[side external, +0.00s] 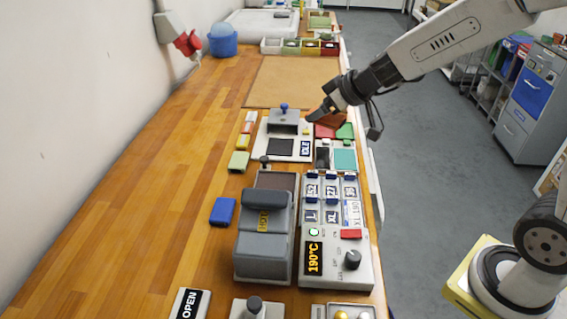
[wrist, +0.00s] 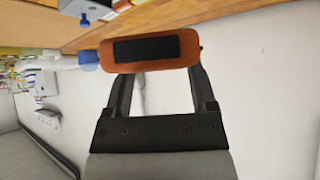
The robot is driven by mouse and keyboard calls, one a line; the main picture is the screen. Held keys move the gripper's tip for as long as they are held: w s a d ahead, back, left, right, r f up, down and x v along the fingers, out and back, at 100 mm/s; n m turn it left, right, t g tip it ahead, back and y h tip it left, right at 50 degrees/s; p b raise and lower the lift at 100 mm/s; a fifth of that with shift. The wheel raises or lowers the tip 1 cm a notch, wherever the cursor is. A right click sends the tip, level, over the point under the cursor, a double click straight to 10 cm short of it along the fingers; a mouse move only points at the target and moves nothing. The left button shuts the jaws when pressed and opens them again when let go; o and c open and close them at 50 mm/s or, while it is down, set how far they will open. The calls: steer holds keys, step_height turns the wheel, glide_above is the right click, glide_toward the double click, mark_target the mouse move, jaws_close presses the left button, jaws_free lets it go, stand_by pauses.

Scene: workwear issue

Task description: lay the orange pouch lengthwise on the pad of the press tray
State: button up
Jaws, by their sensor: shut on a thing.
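My gripper (wrist: 152,72) is shut on the orange pouch (wrist: 190,50), which has a black strip on its face and lies crosswise at the fingertips in the wrist view. In the side view my gripper (side external: 318,113) is above the right part of the bench, beside a white station. Orange-red shows just under it, but I cannot tell the pouch apart from the coloured pieces there. A grey press (side external: 264,240) marked HOT stands nearer the camera. A dark brown pad (side external: 277,180) lies at its far end, bare and apart from my gripper.
The white station (side external: 262,152) has a black square pad and a blue-knobbed block. Green (side external: 346,131) and teal (side external: 344,160) pieces lie to its right. A control box (side external: 335,270) reading 190°C stands beside the press. A blue block (side external: 222,212) lies left. The bench's left side is mostly clear.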

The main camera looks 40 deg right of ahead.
steer(key=shift+d, duration=0.15)
steer(key=shift+s+d+f+m+h, duration=0.2)
steer(key=shift+d+f+m, duration=0.1)
steer(key=shift+d, duration=0.15)
steer(key=shift+s+d+f+m+h, duration=0.1)
steer(key=shift+s+d+f+m, duration=0.15)
steer(key=shift+d, duration=0.2)
steer(key=s+d+f+m+h, duration=0.2)
steer(key=s+d+f, duration=0.1)
steer(key=d, duration=0.2)
steer(key=shift+s, duration=0.1)
steer(key=shift+a, duration=0.1)
